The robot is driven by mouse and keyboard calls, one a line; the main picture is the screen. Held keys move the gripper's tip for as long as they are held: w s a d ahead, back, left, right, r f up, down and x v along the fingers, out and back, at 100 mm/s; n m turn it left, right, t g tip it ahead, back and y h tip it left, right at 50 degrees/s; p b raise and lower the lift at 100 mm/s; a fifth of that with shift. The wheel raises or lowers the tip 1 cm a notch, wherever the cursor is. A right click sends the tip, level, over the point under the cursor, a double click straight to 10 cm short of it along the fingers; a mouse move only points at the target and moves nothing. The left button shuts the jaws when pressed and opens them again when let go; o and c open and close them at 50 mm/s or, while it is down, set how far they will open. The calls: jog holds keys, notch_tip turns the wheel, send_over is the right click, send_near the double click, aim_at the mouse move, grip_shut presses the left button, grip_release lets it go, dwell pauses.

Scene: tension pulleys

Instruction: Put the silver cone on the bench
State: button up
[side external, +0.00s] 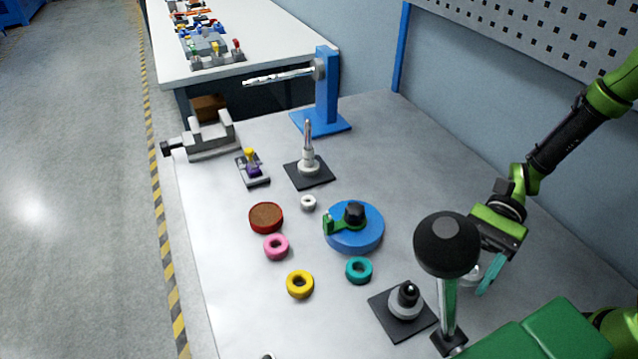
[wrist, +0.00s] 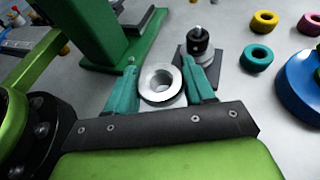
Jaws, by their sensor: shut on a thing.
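The silver cone (wrist: 147,81) sits between the teal fingers of my gripper (wrist: 161,84), its round hole facing the wrist camera. My gripper is shut on it. In the side external view, my gripper (side external: 483,276) is at the right of the bench, and a small part of the silver cone (side external: 471,277) shows beside a finger, partly hidden by the black knob post. The grey bench (side external: 235,285) lies below. I cannot tell how high the cone is above it.
A post with a black knob (side external: 447,243) stands close to my gripper. A black-based spindle (side external: 405,301), a teal ring (side external: 359,270), a yellow ring (side external: 300,284), a pink ring (side external: 276,246) and a blue disc (side external: 366,237) are nearby. The front-left bench is clear.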

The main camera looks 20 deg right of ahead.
jog(key=shift+f, duration=3.15)
jog(key=o, duration=1.2)
jog(key=shift+f, duration=0.1)
